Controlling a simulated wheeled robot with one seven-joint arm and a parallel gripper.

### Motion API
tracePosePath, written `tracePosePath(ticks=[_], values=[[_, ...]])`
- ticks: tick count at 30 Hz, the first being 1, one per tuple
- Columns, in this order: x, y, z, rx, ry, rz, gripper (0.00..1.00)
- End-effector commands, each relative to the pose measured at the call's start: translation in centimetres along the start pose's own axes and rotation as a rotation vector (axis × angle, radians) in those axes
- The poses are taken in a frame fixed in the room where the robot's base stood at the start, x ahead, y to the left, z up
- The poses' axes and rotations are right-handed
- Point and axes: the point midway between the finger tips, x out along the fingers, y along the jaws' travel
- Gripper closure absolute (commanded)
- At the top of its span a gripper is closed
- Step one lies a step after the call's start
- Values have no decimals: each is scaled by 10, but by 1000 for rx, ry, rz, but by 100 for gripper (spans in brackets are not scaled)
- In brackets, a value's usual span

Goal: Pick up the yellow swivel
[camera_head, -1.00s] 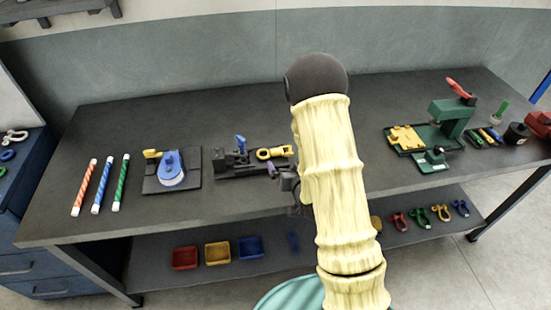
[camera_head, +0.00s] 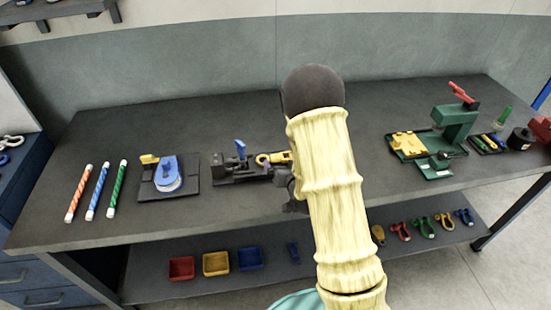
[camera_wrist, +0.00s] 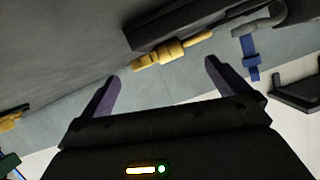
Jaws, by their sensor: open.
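The yellow swivel (camera_head: 272,158) has a ring at its left end and lies at the right end of a dark clamp fixture (camera_head: 236,170) on the bench. My arm hides its right side in the head view. In the wrist view the swivel (camera_wrist: 170,53) lies just beyond my fingertips, beside the dark fixture. My gripper (camera_wrist: 162,73) is open, with its two fingers apart and nothing between them. In the head view my gripper (camera_head: 290,192) is mostly hidden by my arm, near the swivel on the bench's front side.
A blue lever (camera_head: 240,148) stands up from the fixture. A blue device on a dark plate (camera_head: 150,192) and several striped sticks (camera_head: 100,190) lie to the left. A green press (camera_head: 458,122) stands to the right. Small bins (camera_head: 216,263) and shackles (camera_head: 423,228) are on the lower shelf.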

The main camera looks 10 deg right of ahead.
Motion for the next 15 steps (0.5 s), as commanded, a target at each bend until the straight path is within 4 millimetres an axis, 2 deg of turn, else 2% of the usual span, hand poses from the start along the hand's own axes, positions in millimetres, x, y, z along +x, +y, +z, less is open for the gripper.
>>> tracePosePath(ticks=[7,15], values=[[5,0,-1,-1,1,0,0],[42,-1,-1,-2,1,-2,0]])
